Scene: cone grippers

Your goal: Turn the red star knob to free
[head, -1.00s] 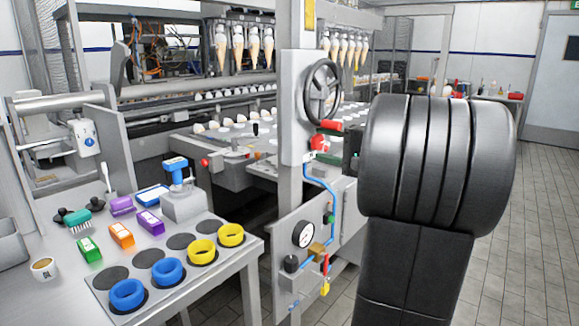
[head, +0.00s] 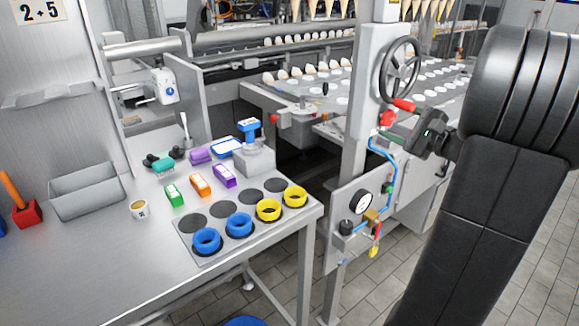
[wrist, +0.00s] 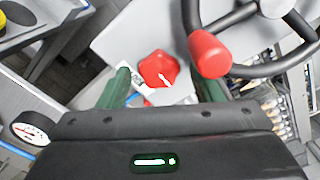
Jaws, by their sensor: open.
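The red star knob (head: 387,118) is on the grey post, just below the handwheel. In the wrist view the knob (wrist: 155,66) shows from the front with a white pointer mark on it, and a small printed label lies at its left, partly hidden by a finger. My gripper (head: 416,131) is to the right of the knob in the head view. In the wrist view my gripper (wrist: 165,88) is open, with one green finger on each side below the knob, and nothing is held. I cannot tell how far the fingertips are from the knob.
The handwheel (head: 399,70) with its red handle (head: 403,104) is close above the knob; in the wrist view the handle (wrist: 209,55) is near the right finger. A blue pipe (head: 378,145) and a gauge (head: 361,202) are below. A workbench (head: 100,262) stands at the left.

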